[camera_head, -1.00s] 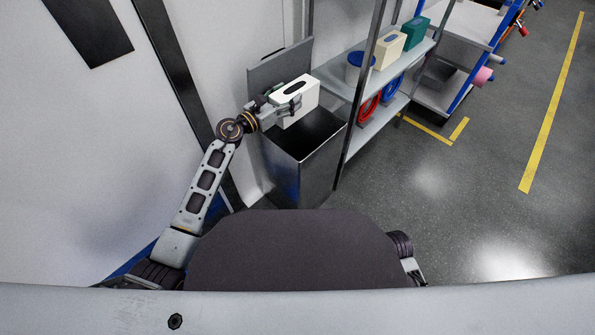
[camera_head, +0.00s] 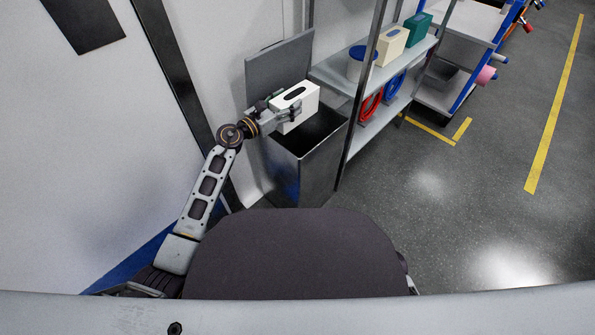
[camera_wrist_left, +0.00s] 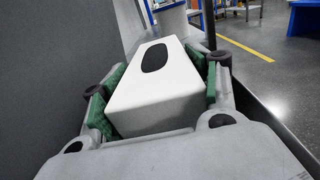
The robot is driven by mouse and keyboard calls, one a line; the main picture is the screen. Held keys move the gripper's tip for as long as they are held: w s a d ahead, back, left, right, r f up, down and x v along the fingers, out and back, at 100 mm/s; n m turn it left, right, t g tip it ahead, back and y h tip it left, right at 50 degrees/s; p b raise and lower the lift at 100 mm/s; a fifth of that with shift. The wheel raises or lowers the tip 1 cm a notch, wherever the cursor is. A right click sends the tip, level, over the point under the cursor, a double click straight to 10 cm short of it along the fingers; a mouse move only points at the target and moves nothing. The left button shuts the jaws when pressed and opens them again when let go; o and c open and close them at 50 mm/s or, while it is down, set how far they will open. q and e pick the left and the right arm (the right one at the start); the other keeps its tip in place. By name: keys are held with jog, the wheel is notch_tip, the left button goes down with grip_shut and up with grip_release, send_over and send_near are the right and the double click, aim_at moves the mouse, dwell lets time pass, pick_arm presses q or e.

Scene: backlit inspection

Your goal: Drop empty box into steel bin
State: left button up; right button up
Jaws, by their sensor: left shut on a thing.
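A white box with a dark oval opening on top (camera_head: 298,101) is held over the open steel bin (camera_head: 318,175). My left gripper (camera_head: 284,108) is shut on the box, with fingers on both sides of it. In the left wrist view the box (camera_wrist_left: 150,98) sits between the green finger pads of the left gripper (camera_wrist_left: 158,103). The bin's raised lid (camera_head: 280,66) stands behind the box. Part of the bin's mouth is hidden by the box and gripper. My right gripper does not show clearly in the head view.
A grey shelf unit (camera_head: 398,72) stands right of the bin, with a cream box (camera_head: 392,46), a teal box (camera_head: 417,28), a blue-lidded tub (camera_head: 360,65), and red (camera_head: 371,104) and blue (camera_head: 395,86) coils. A white wall is at left. Open floor lies to the right.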

pick_arm(q)
jog(key=shift+f, duration=0.15)
jog(key=o, duration=1)
jog(key=v, duration=1)
jog(key=shift+v, duration=1)
